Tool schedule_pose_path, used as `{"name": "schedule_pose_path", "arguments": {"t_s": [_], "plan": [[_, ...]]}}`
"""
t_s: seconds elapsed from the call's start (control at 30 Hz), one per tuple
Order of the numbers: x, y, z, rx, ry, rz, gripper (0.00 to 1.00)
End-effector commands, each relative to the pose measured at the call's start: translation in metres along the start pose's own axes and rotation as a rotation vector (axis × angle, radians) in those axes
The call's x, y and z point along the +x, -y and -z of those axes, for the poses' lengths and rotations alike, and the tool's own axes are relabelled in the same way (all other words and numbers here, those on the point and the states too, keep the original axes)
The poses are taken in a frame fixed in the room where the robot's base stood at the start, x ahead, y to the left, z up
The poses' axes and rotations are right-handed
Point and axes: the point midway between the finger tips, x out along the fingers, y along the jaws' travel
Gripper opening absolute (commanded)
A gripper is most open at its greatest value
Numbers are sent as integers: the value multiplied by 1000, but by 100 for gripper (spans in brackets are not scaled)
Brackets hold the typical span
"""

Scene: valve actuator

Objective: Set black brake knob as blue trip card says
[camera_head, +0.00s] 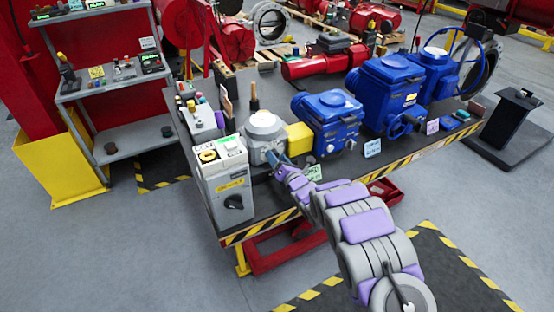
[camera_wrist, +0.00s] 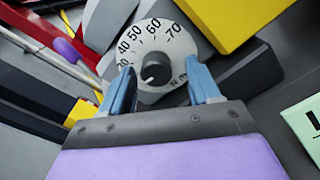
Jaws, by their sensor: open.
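The black brake knob (camera_wrist: 156,74) sits on a white dial (camera_wrist: 183,44) marked 40, 50, 60, 70 and N m, in the wrist view. Its white pointer mark faces lower left, below the 40; the lowest number there is partly hidden. My gripper (camera_wrist: 159,80) is open, with one blue finger on each side of the knob; I cannot tell whether they touch it. In the head view my gripper (camera_head: 277,160) is at the front of the grey round-topped unit (camera_head: 263,128), hiding the dial. A pale blue card (camera_head: 372,148) stands on the bench further right; its writing is too small to read.
A grey control box (camera_head: 226,175) with another black knob (camera_head: 234,202) stands left of my gripper. A pale green card (camera_head: 314,172) is close to my arm. Blue actuators (camera_head: 331,120) and a yellow block (camera_head: 299,137) are behind.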

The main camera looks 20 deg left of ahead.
Motion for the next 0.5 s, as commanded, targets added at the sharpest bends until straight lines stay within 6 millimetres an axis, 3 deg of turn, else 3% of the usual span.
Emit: {"name": "schedule_pose_path", "arguments": {"t_s": [0.37, 0.5], "plan": [[5, -1, 0, -1, 1, -1, 62], [4, -1, -1, 0, 2, -1, 48]]}}
